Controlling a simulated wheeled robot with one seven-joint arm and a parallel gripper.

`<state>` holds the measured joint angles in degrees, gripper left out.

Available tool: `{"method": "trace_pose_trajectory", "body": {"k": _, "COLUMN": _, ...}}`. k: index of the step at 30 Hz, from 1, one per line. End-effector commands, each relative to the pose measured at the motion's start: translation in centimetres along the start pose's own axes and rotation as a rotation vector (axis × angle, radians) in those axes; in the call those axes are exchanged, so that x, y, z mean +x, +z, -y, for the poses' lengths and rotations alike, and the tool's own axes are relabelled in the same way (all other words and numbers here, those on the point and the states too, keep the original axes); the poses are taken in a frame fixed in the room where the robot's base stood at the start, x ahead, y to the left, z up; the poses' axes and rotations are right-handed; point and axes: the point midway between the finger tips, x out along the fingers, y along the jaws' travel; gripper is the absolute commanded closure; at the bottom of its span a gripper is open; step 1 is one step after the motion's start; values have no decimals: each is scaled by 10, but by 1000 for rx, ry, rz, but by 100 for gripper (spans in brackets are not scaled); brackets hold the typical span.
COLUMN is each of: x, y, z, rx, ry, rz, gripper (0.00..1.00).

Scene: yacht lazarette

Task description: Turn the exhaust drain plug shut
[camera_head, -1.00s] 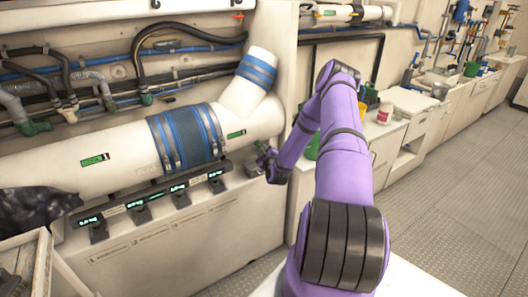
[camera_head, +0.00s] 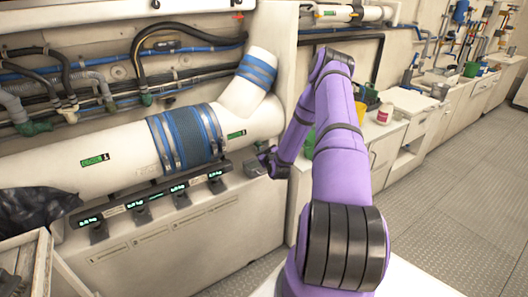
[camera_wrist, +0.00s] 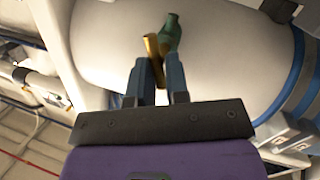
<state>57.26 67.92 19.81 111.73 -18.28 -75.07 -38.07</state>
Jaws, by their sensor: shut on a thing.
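The exhaust drain plug shows in the wrist view as a brass bar (camera_wrist: 152,47) beside a green fitting (camera_wrist: 171,33), against the underside of the white exhaust pipe (camera_wrist: 215,50). My gripper (camera_wrist: 156,65) has its two blue-grey fingers close together around the brass bar, which stands out between their tips. In the head view my gripper (camera_head: 266,158) is below the right end of the white pipe (camera_head: 85,160). The plug is too small and too covered there to make out.
Blue ribbed hose with metal clamps (camera_head: 187,135) wraps the pipe. A row of small green-lit displays (camera_head: 155,193) runs below it. A counter with a white and red jar (camera_head: 384,113) stands to the right. The metal floor (camera_head: 450,220) at right is clear.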

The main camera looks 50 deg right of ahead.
Motion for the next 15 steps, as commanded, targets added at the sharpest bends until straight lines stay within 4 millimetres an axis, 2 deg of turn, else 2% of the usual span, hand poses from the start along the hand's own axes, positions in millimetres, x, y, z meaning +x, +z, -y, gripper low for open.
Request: {"method": "trace_pose_trajectory", "body": {"k": 15, "x": 2, "y": 0, "z": -11, "rx": 467, "ry": -91, "rz": 91, "gripper": 100}}
